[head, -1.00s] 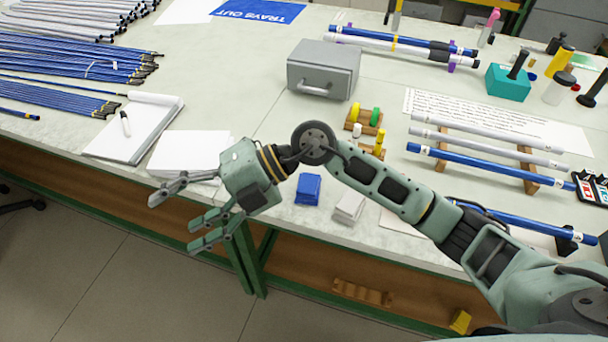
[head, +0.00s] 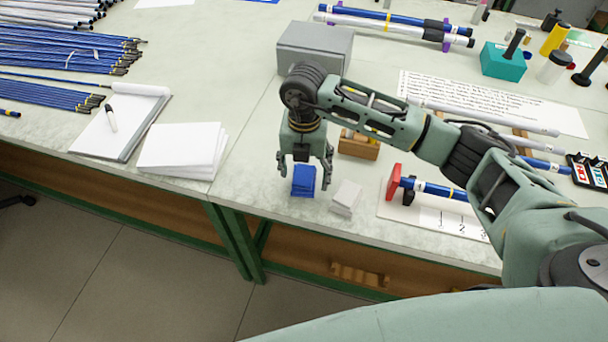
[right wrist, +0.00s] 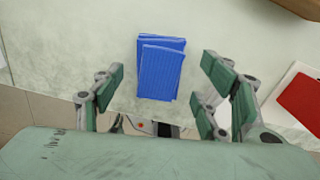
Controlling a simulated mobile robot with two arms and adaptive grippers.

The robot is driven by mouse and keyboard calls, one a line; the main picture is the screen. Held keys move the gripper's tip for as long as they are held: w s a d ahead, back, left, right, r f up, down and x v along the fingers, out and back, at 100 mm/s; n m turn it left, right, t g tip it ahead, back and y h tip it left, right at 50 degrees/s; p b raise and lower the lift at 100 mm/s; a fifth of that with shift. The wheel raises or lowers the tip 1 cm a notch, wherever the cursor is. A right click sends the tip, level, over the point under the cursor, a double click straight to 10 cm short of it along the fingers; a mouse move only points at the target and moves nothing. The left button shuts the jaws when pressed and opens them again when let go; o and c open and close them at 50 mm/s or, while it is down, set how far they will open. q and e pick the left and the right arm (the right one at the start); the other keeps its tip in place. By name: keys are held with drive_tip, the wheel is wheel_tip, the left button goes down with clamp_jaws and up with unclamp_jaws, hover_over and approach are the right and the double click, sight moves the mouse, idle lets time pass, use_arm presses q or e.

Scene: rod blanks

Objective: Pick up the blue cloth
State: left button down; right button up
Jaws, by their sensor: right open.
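The blue cloth (head: 303,181) lies folded on the table near its front edge. It also shows in the right wrist view (right wrist: 161,72), flat on the table and ahead of the fingers. My right gripper (head: 305,170) points down over the cloth in the head view, with its fingers to either side of it. In the right wrist view my right gripper (right wrist: 165,97) is open and empty, with a wide gap between its fingers. I cannot tell how high it is above the cloth. My left gripper is not in view.
A folded white cloth (head: 346,196) lies just right of the blue one. A wooden holder (head: 358,146) and a grey box (head: 314,48) stand behind. A stand with a red end plate (head: 393,182) is at the right. Paper (head: 180,150) lies at the left.

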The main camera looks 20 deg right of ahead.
drive_tip(key=shift+a+f, duration=0.1)
drive_tip(key=shift+f, duration=0.75)
drive_tip(key=shift+c, duration=0.3)
drive_tip(key=c, duration=1.2)
